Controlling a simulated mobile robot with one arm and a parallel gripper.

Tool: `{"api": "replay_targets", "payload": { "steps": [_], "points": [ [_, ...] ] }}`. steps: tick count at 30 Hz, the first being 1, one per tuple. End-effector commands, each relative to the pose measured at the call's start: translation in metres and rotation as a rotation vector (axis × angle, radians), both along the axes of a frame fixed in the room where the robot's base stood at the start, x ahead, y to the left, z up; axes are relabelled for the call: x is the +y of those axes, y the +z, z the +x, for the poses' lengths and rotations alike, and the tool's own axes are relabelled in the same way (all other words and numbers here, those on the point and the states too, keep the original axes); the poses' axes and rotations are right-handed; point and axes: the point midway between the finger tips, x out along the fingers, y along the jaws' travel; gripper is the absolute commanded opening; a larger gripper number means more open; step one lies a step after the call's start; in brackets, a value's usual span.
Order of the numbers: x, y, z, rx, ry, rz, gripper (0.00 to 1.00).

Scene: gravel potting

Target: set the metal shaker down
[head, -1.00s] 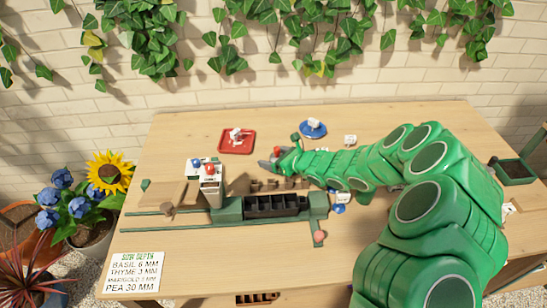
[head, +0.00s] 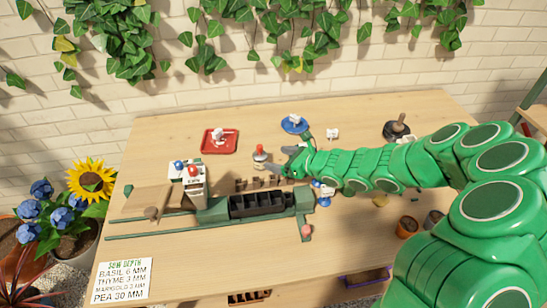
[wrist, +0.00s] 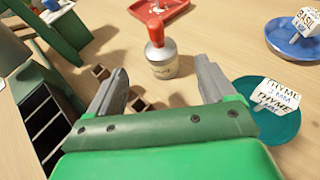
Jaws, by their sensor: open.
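The metal shaker (head: 260,156) has a silvery body and a red top. It stands upright on the wooden table, below the red tray in the head view. It also shows in the wrist view (wrist: 163,60), ahead of my gripper. My gripper (head: 287,160) is just to the right of the shaker in the head view. In the wrist view my gripper (wrist: 160,80) has its two grey fingers spread wide, with nothing between them. The shaker stands beyond the fingertips, apart from them.
A red tray (head: 206,147) and a blue saucer (head: 285,127) lie behind. A teal saucer (wrist: 285,128) with a thyme tag is beside my right finger. Small brown blocks (wrist: 99,71) lie near my left finger. The green planter rig with a dark tray (head: 262,205) is in front.

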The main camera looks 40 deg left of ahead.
Motion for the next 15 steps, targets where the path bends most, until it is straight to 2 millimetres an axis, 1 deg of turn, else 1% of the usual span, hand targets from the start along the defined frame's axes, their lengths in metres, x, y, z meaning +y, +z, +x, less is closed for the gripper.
{"api": "replay_targets", "payload": {
  "steps": [1,6,15],
  "points": [
    [-0.004,0.0023,0.001,-0.001,-0.002,0.001,0.84],
    [-0.0118,0.0057,0.0011,-0.003,-0.001,0.001,0.84],
    [-0.014,0.0062,0.0006,-0.003,-0.001,0.0,0.84]
  ]
}}
